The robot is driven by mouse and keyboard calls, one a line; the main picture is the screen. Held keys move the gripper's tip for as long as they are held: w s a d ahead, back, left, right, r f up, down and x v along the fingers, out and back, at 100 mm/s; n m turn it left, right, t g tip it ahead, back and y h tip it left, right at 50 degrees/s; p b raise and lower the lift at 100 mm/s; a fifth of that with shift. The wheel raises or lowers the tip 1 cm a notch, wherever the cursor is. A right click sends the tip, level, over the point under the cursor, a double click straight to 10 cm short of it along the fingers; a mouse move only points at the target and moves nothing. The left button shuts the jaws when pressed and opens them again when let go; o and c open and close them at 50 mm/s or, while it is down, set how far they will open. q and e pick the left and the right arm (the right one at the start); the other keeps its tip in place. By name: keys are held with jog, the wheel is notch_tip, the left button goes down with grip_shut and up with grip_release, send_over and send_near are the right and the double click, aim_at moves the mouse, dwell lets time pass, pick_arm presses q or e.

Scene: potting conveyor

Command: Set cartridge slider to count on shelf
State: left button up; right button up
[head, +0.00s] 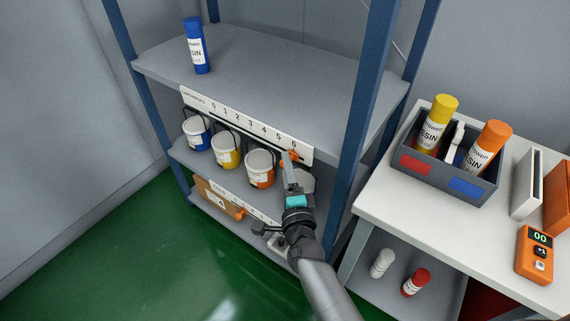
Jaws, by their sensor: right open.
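The cartridge scale (235,117) is a white strip on the front edge of the upper shelf, labelled cartridges and numbered 0 to 6. Its orange slider (292,155) sits near the 6, at the right end. On the upper shelf (270,75) stands one blue resin cartridge (198,55), upright at the left. My right gripper (289,168) is open, with its fingertips at or just below the slider; I cannot tell if they touch it. My left gripper is out of view.
Buckets with blue (196,134), yellow (227,152) and orange (260,169) bands stand on the shelf below. A lower strip has another orange slider (240,214). A grey crate (412,168) with yellow and orange cartridges sits on the white table (425,215) at right.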

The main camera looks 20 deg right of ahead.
jog(key=shift+w+d, duration=0.2)
jog(key=shift+w, duration=1.05)
grip_shut()
dwell(0.6)
